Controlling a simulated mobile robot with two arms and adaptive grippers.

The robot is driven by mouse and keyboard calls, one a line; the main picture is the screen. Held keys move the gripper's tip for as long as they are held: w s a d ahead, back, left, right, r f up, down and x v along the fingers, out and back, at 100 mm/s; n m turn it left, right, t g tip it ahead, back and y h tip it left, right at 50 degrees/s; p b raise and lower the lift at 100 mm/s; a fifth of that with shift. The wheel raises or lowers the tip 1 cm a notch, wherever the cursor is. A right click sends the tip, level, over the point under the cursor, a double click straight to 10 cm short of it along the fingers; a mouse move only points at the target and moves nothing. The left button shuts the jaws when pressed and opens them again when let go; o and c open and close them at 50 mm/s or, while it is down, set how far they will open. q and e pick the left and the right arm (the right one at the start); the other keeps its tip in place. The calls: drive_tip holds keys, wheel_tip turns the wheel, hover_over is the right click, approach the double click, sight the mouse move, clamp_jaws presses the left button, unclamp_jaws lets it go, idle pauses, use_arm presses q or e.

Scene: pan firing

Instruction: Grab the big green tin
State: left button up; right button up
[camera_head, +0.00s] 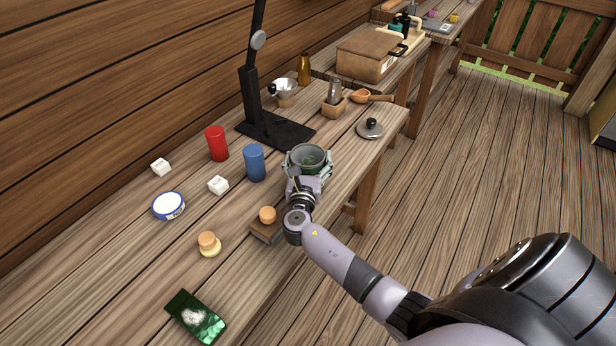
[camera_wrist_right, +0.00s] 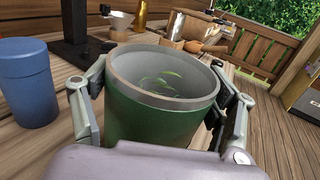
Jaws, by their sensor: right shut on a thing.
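The big green tin (camera_head: 308,157) is upright near the front edge of the wooden table, with a grey rim and some green bits inside. My right gripper (camera_head: 307,165) is around it, one finger on each side. In the right wrist view the tin (camera_wrist_right: 155,120) fills the middle between the fingers of the gripper (camera_wrist_right: 160,110), which is shut on it. The tin's underside is hidden, so I cannot tell whether it touches the table. My left gripper is in neither view.
A blue canister (camera_head: 255,163) stands just left of the tin, also in the right wrist view (camera_wrist_right: 26,85). A red canister (camera_head: 217,143) is farther left. A black stand (camera_head: 275,130) is behind. A lid (camera_head: 370,128) lies to the right. A wooden block (camera_head: 266,232) lies nearer me.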

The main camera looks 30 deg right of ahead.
drive_tip(key=c, duration=1.1)
